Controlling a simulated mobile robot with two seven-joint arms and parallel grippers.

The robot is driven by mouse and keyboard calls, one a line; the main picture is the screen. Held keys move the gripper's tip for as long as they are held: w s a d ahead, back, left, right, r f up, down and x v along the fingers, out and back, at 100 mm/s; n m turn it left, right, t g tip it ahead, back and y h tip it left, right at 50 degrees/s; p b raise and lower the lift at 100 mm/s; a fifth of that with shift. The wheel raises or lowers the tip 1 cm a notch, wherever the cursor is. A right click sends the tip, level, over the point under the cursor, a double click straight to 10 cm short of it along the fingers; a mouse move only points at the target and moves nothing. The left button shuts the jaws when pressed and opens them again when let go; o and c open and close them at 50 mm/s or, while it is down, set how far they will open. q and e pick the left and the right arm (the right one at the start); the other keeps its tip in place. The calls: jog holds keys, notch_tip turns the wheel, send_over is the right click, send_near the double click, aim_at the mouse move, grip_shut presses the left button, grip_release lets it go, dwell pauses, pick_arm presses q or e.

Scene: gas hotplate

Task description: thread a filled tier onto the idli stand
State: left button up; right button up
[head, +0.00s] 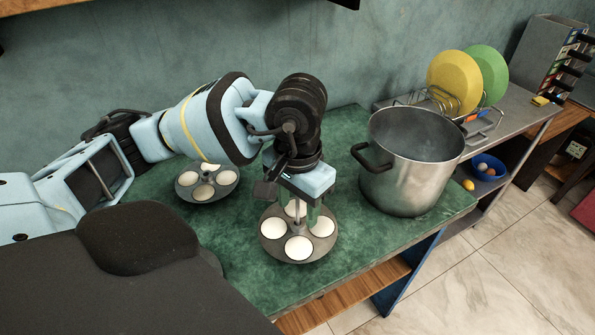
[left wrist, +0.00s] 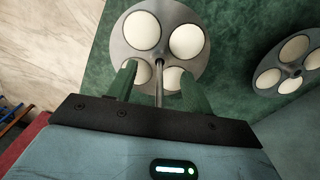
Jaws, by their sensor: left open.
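The idli stand's thin upright rod (left wrist: 158,88) rises from the middle of a round grey tier (head: 278,247) filled with several white idlis. This tier sits low on the green counter and shows in the left wrist view (left wrist: 163,48). My left gripper (head: 298,212) is pointed down over it, open, with one green finger on each side of the rod, apparently not gripping it. A second filled tier (head: 192,194) lies on the counter to the left, partly hidden by my left arm. It also shows in the left wrist view (left wrist: 284,65), cut by the edge. My right gripper is out of view.
A large steel pot (head: 412,165) stands on the counter at the right. Beyond it a rack holds a yellow plate (head: 455,82) and a green plate (head: 489,70). A blue bowl (head: 490,173) sits on a lower shelf. The counter's front right area (head: 365,235) is clear.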

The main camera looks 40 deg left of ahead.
pick_arm(q)
notch_tip(320, 180, up, 7)
jog(key=shift+f, duration=0.1)
dwell(1.1)
